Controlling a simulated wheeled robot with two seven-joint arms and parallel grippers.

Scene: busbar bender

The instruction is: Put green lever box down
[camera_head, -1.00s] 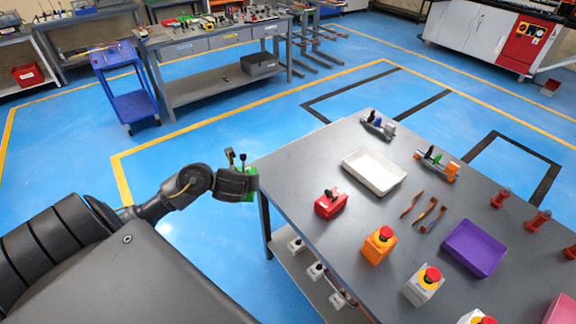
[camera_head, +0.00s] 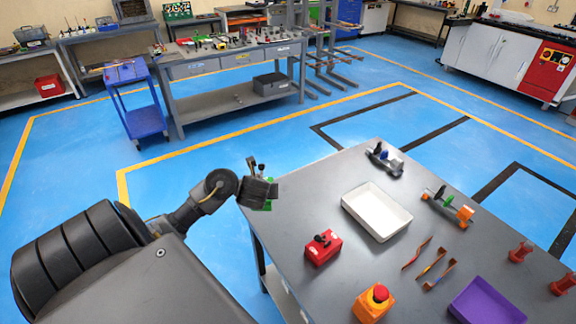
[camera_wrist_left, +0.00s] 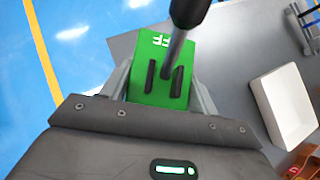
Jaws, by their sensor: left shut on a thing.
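My left gripper (camera_head: 266,196) is at the left edge of the grey table (camera_head: 305,190). It is shut on the green lever box (camera_wrist_left: 150,88), which shows between the fingers in the left wrist view. The box has white letters on its top and a dark lever that sticks up toward the camera. In the head view only a little green of the box shows behind the gripper. I cannot tell whether the box touches the table. My right gripper is not in view.
A white tray (camera_head: 376,212) and a red lever box (camera_head: 323,247) stand on the table right of my gripper. An orange button box (camera_head: 372,303), copper strips (camera_head: 432,264) and a purple tray (camera_head: 487,303) lie nearer. The table's left corner area is clear.

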